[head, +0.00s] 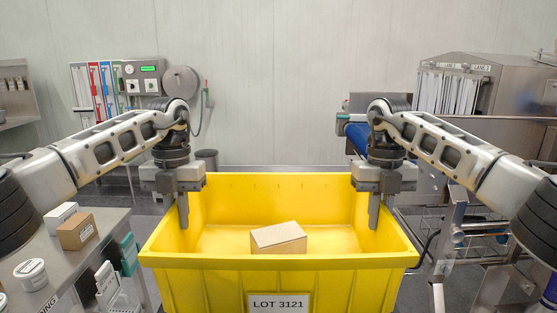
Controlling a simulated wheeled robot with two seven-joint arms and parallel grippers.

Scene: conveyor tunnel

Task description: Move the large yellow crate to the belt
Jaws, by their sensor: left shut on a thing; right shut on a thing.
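The large yellow crate (210,282) is right in front of me in the head view, upright, with a label reading LOT 3121 on its near wall. A cardboard box (278,238) lies inside it. My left gripper (177,208) is shut on the crate's left wall, with one finger showing inside the crate. My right gripper (367,208) is shut on the right wall in the same way. The outer fingers are largely hidden. Part of a blue belt (357,137) shows behind my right arm. The crate's underside is out of view.
A steel table (62,262) at left holds small boxes (77,231) and a white tub (31,274). A steel tunnel machine (455,85) with strip curtains stands at back right. A metal frame (470,245) is close to the crate's right side. A dark bin (206,159) stands behind.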

